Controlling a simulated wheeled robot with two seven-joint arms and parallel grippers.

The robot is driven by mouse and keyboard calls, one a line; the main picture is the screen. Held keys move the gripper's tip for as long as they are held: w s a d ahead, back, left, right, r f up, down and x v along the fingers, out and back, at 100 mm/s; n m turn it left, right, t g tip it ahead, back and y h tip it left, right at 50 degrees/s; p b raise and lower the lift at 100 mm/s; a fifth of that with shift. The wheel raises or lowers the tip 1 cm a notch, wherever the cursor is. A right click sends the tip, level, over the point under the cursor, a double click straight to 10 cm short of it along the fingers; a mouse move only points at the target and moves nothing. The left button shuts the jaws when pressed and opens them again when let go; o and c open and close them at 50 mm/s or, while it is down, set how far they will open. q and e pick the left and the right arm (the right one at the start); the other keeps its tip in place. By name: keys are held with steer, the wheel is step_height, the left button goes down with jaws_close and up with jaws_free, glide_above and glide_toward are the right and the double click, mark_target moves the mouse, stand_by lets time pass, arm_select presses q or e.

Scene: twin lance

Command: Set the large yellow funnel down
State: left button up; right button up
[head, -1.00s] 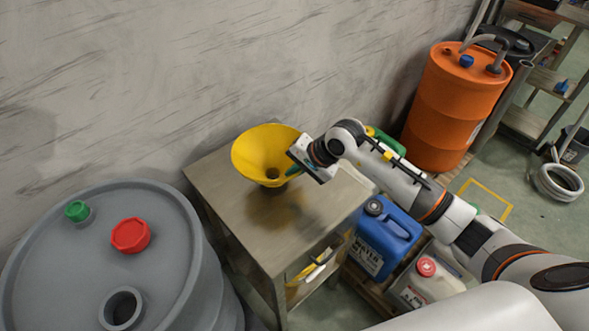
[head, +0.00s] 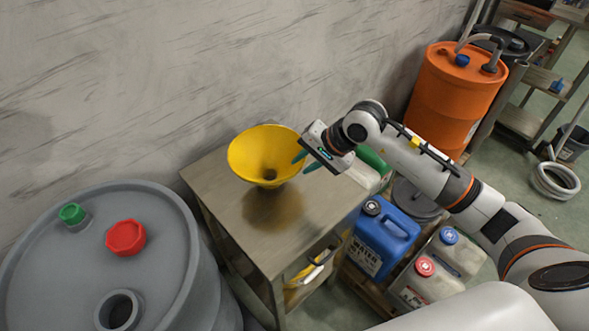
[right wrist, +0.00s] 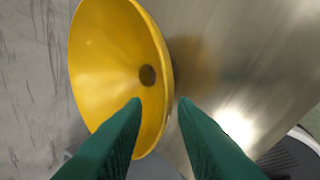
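The large yellow funnel (head: 247,160) is wide end up over the metal table (head: 226,207), near its wall side. Its spout's base and contact with the tabletop are hidden, and a dark reflection lies below it. My right gripper (head: 305,162) is just right of the funnel's rim, with its green fingers apart. In the right wrist view the funnel (right wrist: 110,55) is at the left. The right gripper's fingers (right wrist: 158,106) are spread, with the rim seen in the gap and not clamped. My left gripper is not in view.
A grey drum (head: 60,270) with red and green caps stands left of the table. A blue canister (head: 385,236) and white canisters stand right of it, with an orange drum (head: 445,98) farther back. The front of the tabletop is clear.

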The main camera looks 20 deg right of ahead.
steer(key=v, duration=0.5)
steer(key=shift+s+d+r, duration=0.15)
steer(key=shift+s+r, duration=0.05)
steer(key=shift+r, duration=0.15)
